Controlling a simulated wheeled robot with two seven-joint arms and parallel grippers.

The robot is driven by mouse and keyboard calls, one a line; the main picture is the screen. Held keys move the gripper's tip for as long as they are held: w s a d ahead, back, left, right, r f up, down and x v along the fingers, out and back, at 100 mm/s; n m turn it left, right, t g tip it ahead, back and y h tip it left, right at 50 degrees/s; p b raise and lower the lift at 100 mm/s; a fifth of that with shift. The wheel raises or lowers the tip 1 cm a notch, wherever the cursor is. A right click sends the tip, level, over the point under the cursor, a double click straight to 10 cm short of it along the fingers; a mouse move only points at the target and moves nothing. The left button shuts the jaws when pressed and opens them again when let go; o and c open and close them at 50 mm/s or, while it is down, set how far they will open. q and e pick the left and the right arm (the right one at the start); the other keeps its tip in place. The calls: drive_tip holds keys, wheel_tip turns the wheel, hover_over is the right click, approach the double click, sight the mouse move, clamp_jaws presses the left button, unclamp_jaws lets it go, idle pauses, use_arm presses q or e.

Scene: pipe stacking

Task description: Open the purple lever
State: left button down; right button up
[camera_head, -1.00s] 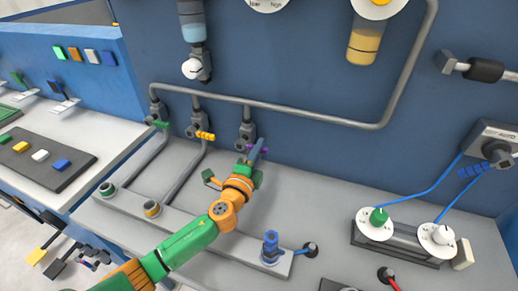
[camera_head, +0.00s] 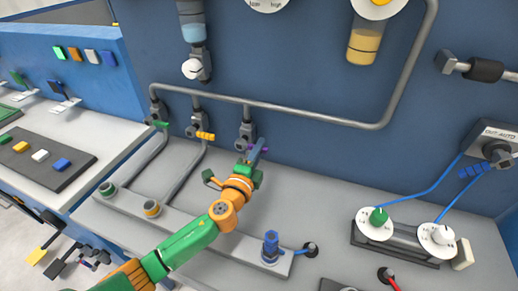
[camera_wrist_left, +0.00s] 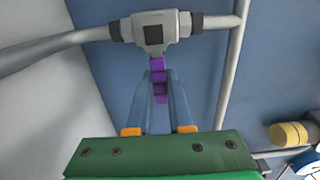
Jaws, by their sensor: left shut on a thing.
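The purple lever (camera_wrist_left: 158,66) hangs from a grey valve (camera_wrist_left: 153,32) on the pipe in the left wrist view. Its lower part sits between the two blue fingers of my left gripper (camera_wrist_left: 160,92), which is shut on it. In the head view only a small bit of the purple lever (camera_head: 264,149) shows beside my left gripper (camera_head: 256,150). The valve (camera_head: 246,134) is just above the gripper there. The fingers hide part of the lever. My right gripper is not in view.
A green lever (camera_head: 158,124) and a yellow lever (camera_head: 204,135) sit on valves to the left. A grey pipe (camera_head: 300,114) runs along the blue wall. A blue fitting (camera_head: 270,246) stands on the bench, and dials (camera_head: 376,224) are at the right.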

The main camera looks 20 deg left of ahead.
sight(240, 140)
use_arm(q)
drive_tip(key=shift+r, duration=0.2)
drive_tip(key=n, duration=0.1)
drive_tip(key=r+n, duration=0.1)
drive_tip(key=n, duration=0.1)
drive_tip(key=r+n+p, duration=0.1)
drive_tip(key=shift+a+r+n, duration=0.1)
drive_tip(key=shift+a+n, duration=0.15)
drive_tip(key=shift+n, duration=0.15)
drive_tip(key=r+n+p, duration=0.1)
drive_tip(key=n, duration=0.1)
drive_tip(key=a+r+n+p, duration=0.1)
drive_tip(key=n, duration=0.1)
drive_tip(key=shift+a+n, duration=0.1)
drive_tip(key=shift+n, duration=0.2)
drive_tip(key=n, duration=0.1)
drive_tip(key=a+n+p, duration=0.1)
drive_tip(key=n, duration=0.1)
drive_tip(key=a+r+n+p, duration=0.1)
drive_tip(key=n, duration=0.1)
drive_tip(key=shift+w+a, duration=0.1)
drive_tip(key=shift+a+r+n+p, duration=0.1)
drive_tip(key=shift+a+n+p, duration=0.35)
drive_tip(key=shift+n, duration=0.45)
drive_tip(key=shift+a+n+p, duration=0.3)
drive_tip(key=shift+n+p, duration=0.1)
drive_tip(key=shift+n, duration=0.5)
